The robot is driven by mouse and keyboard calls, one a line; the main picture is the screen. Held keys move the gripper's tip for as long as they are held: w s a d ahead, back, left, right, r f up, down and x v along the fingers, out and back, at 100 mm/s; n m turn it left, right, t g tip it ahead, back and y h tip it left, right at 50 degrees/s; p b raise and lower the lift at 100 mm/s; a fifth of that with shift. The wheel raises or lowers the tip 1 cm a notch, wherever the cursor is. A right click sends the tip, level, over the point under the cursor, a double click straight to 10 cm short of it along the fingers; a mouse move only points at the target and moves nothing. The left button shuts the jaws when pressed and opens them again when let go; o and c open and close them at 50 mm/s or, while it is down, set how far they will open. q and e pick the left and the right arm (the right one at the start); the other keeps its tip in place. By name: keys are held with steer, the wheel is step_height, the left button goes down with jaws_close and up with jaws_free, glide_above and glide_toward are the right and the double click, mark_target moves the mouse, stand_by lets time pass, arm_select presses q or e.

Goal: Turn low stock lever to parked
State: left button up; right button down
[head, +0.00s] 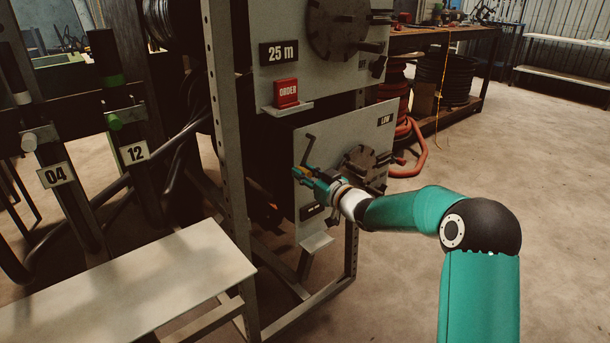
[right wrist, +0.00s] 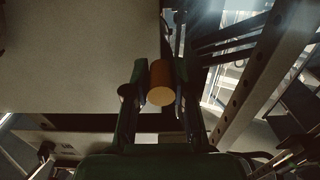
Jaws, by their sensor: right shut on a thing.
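The low stock panel (head: 340,137) is a pale plate with a LOW label (head: 385,120) at its upper right, low on the metal rack. My right gripper (head: 303,174) is at the panel's left edge, shut on an orange, round-ended lever grip (head: 298,170). In the right wrist view, the grip (right wrist: 160,84) sits between the two fingers of the right gripper (right wrist: 158,92), end toward the camera. A dark bent rod (head: 308,148) rises just above the gripper; whether it joins the grip I cannot tell. My left gripper is not in view.
A dark spoked wheel (head: 365,166) is on the same panel, right of my gripper. Above are the 25 m panel (head: 330,75) and a red ORDER block (head: 286,93) on a small ledge. A rack post (head: 225,130) stands left. Floor at right is clear.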

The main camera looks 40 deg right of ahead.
steer(key=c, duration=1)
jaws_free()
steer(key=shift+s, duration=0.1)
steer(key=s, duration=1.1)
steer(key=shift+s+d, duration=0.4)
steer(key=shift+d, duration=0.05)
